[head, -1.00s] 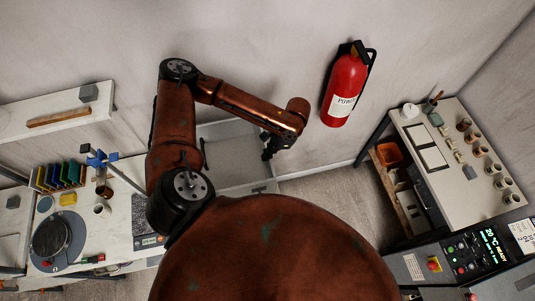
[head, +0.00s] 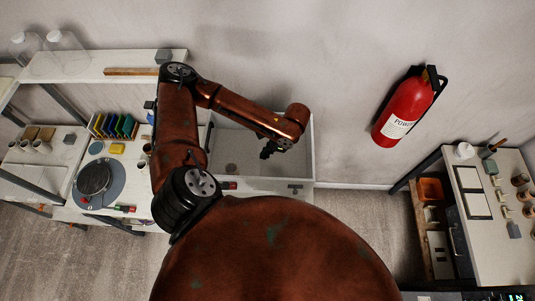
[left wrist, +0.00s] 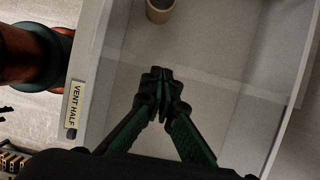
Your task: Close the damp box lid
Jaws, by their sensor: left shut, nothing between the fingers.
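The damp box is a pale, wide box (head: 306,150) against the back wall in the head view, partly hidden by my left arm. In the left wrist view its pale rim (left wrist: 103,60) carries a "VENT HALF" label (left wrist: 73,104), and a brown round cup (left wrist: 160,9) shows at the top. I cannot clearly tell the lid from the box walls. A faint straight band crosses the box in the wrist view. My left gripper (head: 267,152) is over the box; its fingers are together and empty, also in the wrist view (left wrist: 161,82). My right gripper is out of view.
A worktable with a dark wheel (head: 95,177) and coloured cards (head: 115,126) stands left, below a wall shelf (head: 90,68). A red extinguisher (head: 404,110) hangs on the wall. A bench (head: 490,235) stands at right. Open floor (head: 350,210) lies between box and bench.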

